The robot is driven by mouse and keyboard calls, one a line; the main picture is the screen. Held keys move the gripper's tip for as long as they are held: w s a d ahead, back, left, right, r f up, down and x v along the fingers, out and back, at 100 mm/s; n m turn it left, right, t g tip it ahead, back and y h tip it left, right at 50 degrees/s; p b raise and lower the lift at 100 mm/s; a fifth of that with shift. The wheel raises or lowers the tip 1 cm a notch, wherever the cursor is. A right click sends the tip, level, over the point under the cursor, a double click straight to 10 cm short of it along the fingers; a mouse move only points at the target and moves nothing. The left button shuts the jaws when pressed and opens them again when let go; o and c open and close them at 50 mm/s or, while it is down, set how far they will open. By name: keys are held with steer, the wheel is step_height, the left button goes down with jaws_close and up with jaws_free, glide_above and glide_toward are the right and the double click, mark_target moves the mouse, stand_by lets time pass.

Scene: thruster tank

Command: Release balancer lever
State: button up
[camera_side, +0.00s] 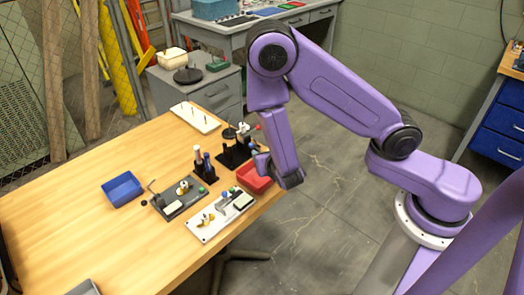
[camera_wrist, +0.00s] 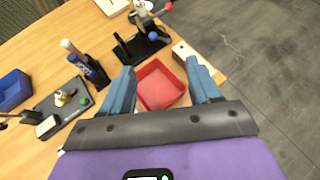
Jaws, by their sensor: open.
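My gripper (camera_wrist: 160,72) is open and empty, with its blue fingers apart. It is above the right end of the table in the side view (camera_side: 276,172), and the wrist view shows the red tray between and beyond its fingers. A black stand (camera_wrist: 141,44) with a grey mechanism and round red (camera_wrist: 168,6) and blue (camera_wrist: 153,36) knobs stands beyond the tray. I cannot tell which part is the balancer lever. Nothing touches the fingers.
The red tray (camera_side: 252,179) is near the table edge. A dark plate with small parts (camera_side: 180,207), a white plate (camera_side: 205,232) and a blue tray (camera_side: 123,189) lie nearby. Upright cylinders (camera_side: 198,156) stand behind the dark plate.

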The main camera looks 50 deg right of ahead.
steer(key=w+d+r+m+g+h, duration=0.1)
steer(key=d+r+m+g+h, duration=0.1)
steer(key=d+m+g+h, duration=0.45)
steer(key=m+g+y, duration=0.4)
steer(key=m+y, duration=1.2)
steer(key=m, duration=0.9)
glide_toward(255, 147)
steer(key=shift+t, duration=0.25)
steer(key=x, duration=0.3)
steer(key=a+x, duration=0.1)
steer(key=x, duration=0.3)
steer(key=c, duration=1)
